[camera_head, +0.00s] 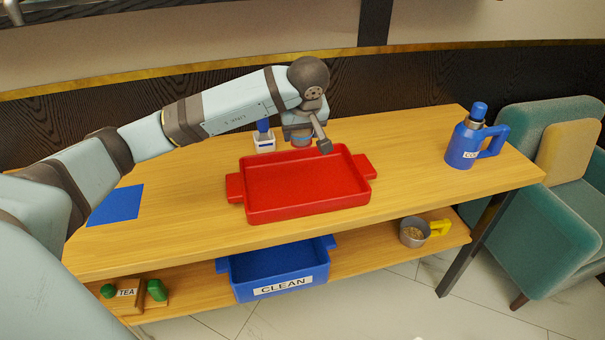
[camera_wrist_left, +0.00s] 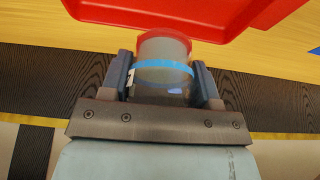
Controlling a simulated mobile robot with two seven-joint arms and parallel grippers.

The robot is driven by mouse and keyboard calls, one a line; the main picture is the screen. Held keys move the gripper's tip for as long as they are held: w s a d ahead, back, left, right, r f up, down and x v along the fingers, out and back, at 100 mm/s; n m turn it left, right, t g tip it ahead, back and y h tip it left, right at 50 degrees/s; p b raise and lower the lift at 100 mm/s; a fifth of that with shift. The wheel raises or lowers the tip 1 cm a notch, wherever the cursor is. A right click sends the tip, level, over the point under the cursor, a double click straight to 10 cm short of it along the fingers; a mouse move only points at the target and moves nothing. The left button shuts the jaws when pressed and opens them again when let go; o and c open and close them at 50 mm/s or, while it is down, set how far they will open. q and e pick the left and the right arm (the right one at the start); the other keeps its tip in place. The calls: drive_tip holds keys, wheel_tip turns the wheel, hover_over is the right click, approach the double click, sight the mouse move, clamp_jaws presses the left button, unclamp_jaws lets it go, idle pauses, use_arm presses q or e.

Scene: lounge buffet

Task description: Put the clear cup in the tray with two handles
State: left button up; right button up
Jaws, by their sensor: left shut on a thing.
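The red tray with two handles (camera_head: 303,208) lies empty on the wooden table. My left gripper (camera_head: 301,138) is at the tray's far edge, pointing down. In the left wrist view my left gripper (camera_wrist_left: 164,88) is shut on the clear cup (camera_wrist_left: 163,50), which has a blue band around it. The cup overlaps the edge of the red tray (camera_wrist_left: 225,15) in that view; I cannot tell whether they touch. My right gripper is not in view.
A blue jug (camera_head: 470,140) stands at the table's right, a blue mat (camera_head: 116,205) lies at left. The lower shelf holds a blue CLEAN tray (camera_head: 281,272), a metal cup (camera_head: 413,232) and a TEA box (camera_head: 128,293).

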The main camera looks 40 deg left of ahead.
use_arm(q)
hover_over(300, 179)
drive_tip(key=d, duration=0.1)
drive_tip(key=f, duration=0.5)
drive_tip(key=s+f, duration=0.1)
drive_tip(key=f, duration=0.2)
drive_tip(key=shift+f+b, duration=0.1)
drive_tip(key=shift+b, duration=0.3)
drive_tip(key=shift+f+b, duration=0.3)
drive_tip(key=shift+f, duration=1.9)
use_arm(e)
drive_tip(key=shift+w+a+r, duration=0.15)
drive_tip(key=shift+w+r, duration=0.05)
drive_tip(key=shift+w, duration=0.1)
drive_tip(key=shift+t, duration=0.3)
use_arm(q)
drive_tip(key=shift+f, duration=0.2)
drive_tip(key=o, duration=1)
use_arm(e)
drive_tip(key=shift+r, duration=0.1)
use_arm(q)
drive_tip(key=shift+r, duration=0.15)
